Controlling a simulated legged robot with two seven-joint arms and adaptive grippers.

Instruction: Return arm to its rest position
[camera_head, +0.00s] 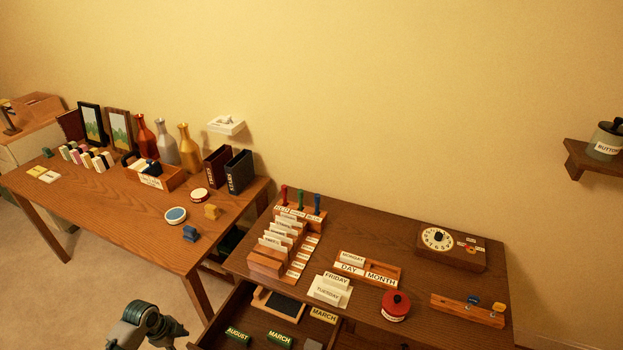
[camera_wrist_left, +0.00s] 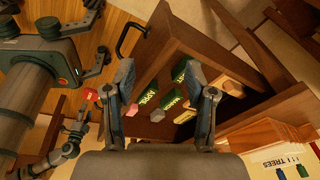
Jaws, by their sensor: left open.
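My left arm comes in at the bottom edge of the head view, left of the middle. Its gripper (camera_head: 170,327) is dark, small and partly cut off there, in front of the open drawer's left side. In the left wrist view the left gripper (camera_wrist_left: 168,88) has its two fingers well apart with nothing between them. Beyond the fingers is the open drawer (camera_wrist_left: 178,48) with green and pale blocks (camera_wrist_left: 174,98). Other grey machine parts of mine fill the left of the wrist view.
The open drawer (camera_head: 222,316) holds green month blocks (camera_head: 279,339) and a dark-topped tray (camera_head: 277,304). The right desk (camera_head: 383,238) bears card racks, a red round container (camera_head: 395,305) and a dial box (camera_head: 451,248). The left desk (camera_head: 120,205) holds bottles and frames. Floor shows at lower left.

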